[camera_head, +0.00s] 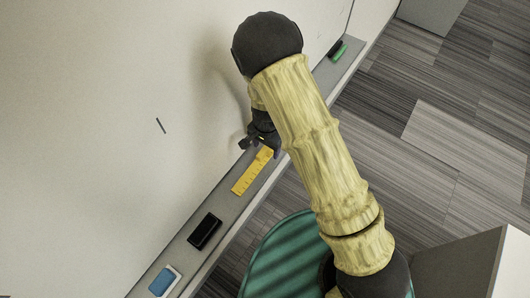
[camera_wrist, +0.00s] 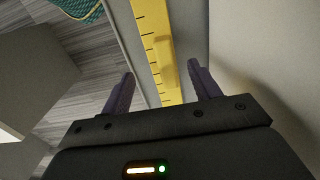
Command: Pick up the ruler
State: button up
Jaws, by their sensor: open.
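The yellow ruler (camera_head: 252,172) lies lengthwise on the narrow grey ledge (camera_head: 221,204) along the wall in the head view. Its upper end is close to my gripper (camera_head: 262,143). The fingers do not visibly touch the ruler. In the head view my arm partly hides the fingers.
A black block (camera_head: 204,231) and a blue-and-white eraser-like block (camera_head: 164,281) lie lower on the ledge. A green-and-black object (camera_head: 338,50) lies at its far end. The white wall (camera_head: 110,100) rises beside the ledge. A teal round seat (camera_head: 282,262) stands below it.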

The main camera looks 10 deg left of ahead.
aim_at(266, 151)
jog(key=shift+w+a+f+p, duration=0.1)
jog(key=shift+f+p, duration=0.1)
jog(key=shift+f, duration=0.65)
jog(key=shift+a+f+p, duration=0.1)
jog(key=shift+f+p, duration=0.05)
jog(key=shift+f, duration=0.65)
jog(key=c, duration=1.1)
jog(key=shift+d+r, duration=0.1)
jog(key=shift+r, duration=0.05)
